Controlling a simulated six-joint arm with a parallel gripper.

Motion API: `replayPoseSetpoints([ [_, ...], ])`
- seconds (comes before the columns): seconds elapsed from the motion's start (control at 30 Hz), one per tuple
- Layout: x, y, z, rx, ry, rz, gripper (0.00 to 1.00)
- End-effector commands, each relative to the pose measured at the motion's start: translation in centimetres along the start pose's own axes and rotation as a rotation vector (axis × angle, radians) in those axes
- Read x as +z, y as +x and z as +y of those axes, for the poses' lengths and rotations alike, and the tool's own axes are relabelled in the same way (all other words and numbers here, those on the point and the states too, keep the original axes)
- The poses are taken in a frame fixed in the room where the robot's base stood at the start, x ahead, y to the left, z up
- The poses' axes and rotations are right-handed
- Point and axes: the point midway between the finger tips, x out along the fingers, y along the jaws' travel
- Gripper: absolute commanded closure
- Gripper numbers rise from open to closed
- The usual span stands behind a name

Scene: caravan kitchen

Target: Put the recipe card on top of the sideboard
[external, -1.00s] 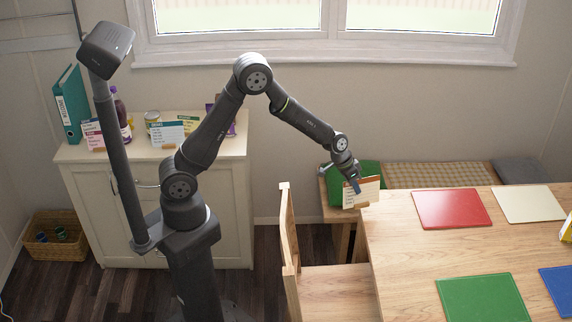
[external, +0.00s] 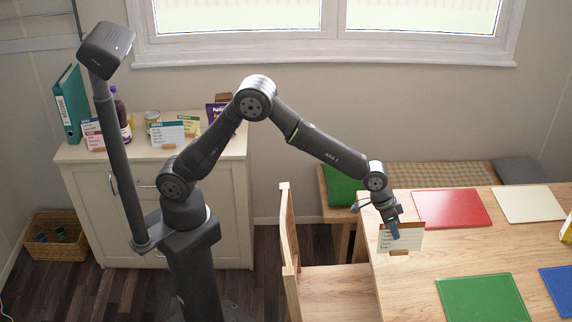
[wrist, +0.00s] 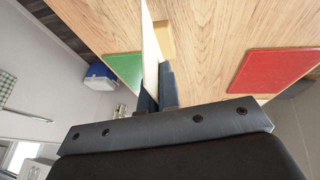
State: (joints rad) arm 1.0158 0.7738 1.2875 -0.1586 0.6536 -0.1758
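The recipe card (external: 408,238) is a white card with a coloured top strip and a small wooden holder at its foot. My gripper (external: 394,229) is shut on the card and points down over the table's left end. In the wrist view the card (wrist: 150,50) shows nearly edge-on between the fingers (wrist: 156,90), with the wooden holder beyond. I cannot tell if the holder touches the table. The cream sideboard (external: 210,148) stands at the left, behind my arm's base.
On the sideboard are a teal binder (external: 68,105), a dark bottle (external: 120,112), a can (external: 153,122), a purple packet and several other cards (external: 168,133). The wooden table (external: 440,258) carries coloured mats. A chair (external: 289,235) stands between table and sideboard.

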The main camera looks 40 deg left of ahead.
Motion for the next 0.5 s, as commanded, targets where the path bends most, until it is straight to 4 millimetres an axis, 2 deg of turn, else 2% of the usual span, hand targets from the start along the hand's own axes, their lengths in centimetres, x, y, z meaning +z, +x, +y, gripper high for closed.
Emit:
replayPoseSetpoints([
  [0.17, 0.0, 0.1, -0.2, 0.0, -0.001, 0.0, 1.0],
  [0.27, -0.3, 0.7, -1.1, -0.002, -0.002, -0.002, 1.0],
  [0.5, -2.4, 3.9, -5.9, -0.002, -0.005, -0.002, 1.0],
])
